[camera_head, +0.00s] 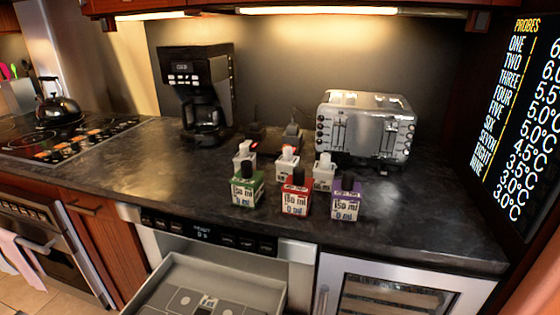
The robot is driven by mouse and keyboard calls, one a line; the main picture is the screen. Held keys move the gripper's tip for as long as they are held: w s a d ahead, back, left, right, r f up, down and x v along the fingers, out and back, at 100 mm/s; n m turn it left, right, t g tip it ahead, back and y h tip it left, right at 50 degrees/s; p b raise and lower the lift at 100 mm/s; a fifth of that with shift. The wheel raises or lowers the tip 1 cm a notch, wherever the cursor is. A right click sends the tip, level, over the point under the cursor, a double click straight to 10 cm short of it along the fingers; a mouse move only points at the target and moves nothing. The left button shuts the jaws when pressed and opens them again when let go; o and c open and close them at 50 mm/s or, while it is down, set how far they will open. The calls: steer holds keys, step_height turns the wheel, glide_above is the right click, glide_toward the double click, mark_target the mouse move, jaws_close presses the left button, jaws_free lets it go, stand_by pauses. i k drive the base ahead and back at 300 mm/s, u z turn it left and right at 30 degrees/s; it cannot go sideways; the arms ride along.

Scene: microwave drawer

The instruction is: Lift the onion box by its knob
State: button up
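I cannot make out a box marked as onion. Three small white box-like containers (287,163) stand on the dark counter, each with a pale top piece; their labels are too small to read. The microwave drawer (173,266) is pulled open below the counter. My gripper is not in view.
A coffee maker (206,84) stands at the back left of the bottles, and a metal toaster (368,127) at the back right. A stovetop (70,137) with a kettle (57,106) is at left. A probe temperature board (518,110) is at right. The counter's front left is clear.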

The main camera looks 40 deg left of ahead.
mark_target(285, 164)
steer(key=u, duration=0.5)
steer(key=i, duration=0.6)
steer(key=u, duration=0.75)
